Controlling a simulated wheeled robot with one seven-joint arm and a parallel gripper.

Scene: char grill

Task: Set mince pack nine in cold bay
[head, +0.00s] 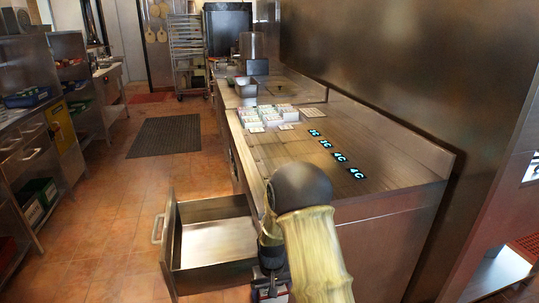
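Several pale, labelled packs (277,112) sit in a cluster on the steel counter; their numbers are too small to read, so I cannot tell which is pack nine. An open, empty drawer (165,262) sticks out from the counter front, left of my arm; no label on it is visible. My gripper (270,291) hangs low at the bottom edge, just right of the drawer, partly cut off by the frame. A small dark, red and blue patch shows there, and I cannot tell whether it is a held thing. The fingers are not clear.
Several dark tiles with glowing blue marks (340,157), some reading like "4C", lie on the right part of the counter (400,150). A steel wall rises behind it. Shelving (30,150) stands left. The tiled floor between holds a dark mat (165,136) and is otherwise open.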

